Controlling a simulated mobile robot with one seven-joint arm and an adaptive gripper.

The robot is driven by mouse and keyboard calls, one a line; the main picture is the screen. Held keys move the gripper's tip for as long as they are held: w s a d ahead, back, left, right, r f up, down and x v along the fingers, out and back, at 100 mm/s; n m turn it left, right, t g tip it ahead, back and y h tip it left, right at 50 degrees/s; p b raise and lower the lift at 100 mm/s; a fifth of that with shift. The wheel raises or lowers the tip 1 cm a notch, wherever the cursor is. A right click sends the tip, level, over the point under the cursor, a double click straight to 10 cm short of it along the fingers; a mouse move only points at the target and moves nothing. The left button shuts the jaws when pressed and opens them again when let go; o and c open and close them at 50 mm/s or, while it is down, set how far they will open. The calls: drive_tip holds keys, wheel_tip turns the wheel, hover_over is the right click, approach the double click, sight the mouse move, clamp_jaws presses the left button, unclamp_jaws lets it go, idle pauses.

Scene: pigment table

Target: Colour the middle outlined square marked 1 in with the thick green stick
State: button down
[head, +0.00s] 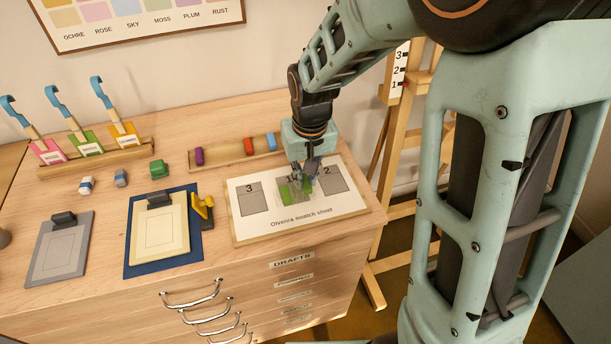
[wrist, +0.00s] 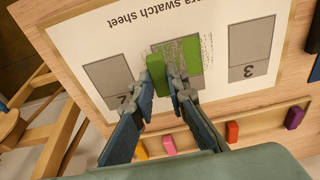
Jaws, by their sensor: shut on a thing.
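The swatch sheet (head: 298,215) lies on the wooden table, with three grey outlined squares marked 3, 1 and 2. The middle square marked 1 (head: 284,192) is partly green; in the wrist view its green patch (wrist: 183,53) covers part of it, with grey still showing. Faint specks lie along the patch's outer edge. My gripper (head: 303,175) is over this square. In the wrist view my gripper (wrist: 166,88) is shut on the thick green stick (wrist: 156,68), whose tip is at the square's edge near square 2. Whether the tip touches the paper is unclear.
A wooden tray (head: 222,158) behind the sheet holds several coloured sticks. A green block (head: 158,168) stands left of it. An easel is at right.

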sight(290, 193)
drive_tip(key=shift+f+b, duration=0.75)
drive_tip(key=shift+f, duration=0.2)
drive_tip(key=shift+s+a+r, duration=0.1)
drive_tip(key=shift+s+a, duration=0.15)
drive_tip(key=shift+a, duration=0.65)
drive_tip(key=shift+s+a, duration=0.2)
drive_tip(key=shift+a, duration=0.65)
drive_tip(key=shift+b, duration=0.4)
drive_tip(key=shift+w+d+f, duration=0.15)
drive_tip(key=shift+w+d, duration=0.05)
drive_tip(key=shift+d, duration=0.7)
drive_tip(key=shift+w+d+f, duration=0.1)
drive_tip(key=shift+w+d, duration=0.05)
drive_tip(key=shift+d, duration=0.75)
drive_tip(key=shift+a, duration=0.1)
drive_tip(key=shift+s+a+r, duration=0.1)
drive_tip(key=shift+s+a, duration=0.1)
drive_tip(key=shift+a, duration=0.7)
drive_tip(key=shift+s+a+r, duration=0.1)
drive_tip(key=shift+s+a, duration=0.1)
drive_tip(key=shift+a, duration=0.65)
drive_tip(key=shift+r, duration=0.1)
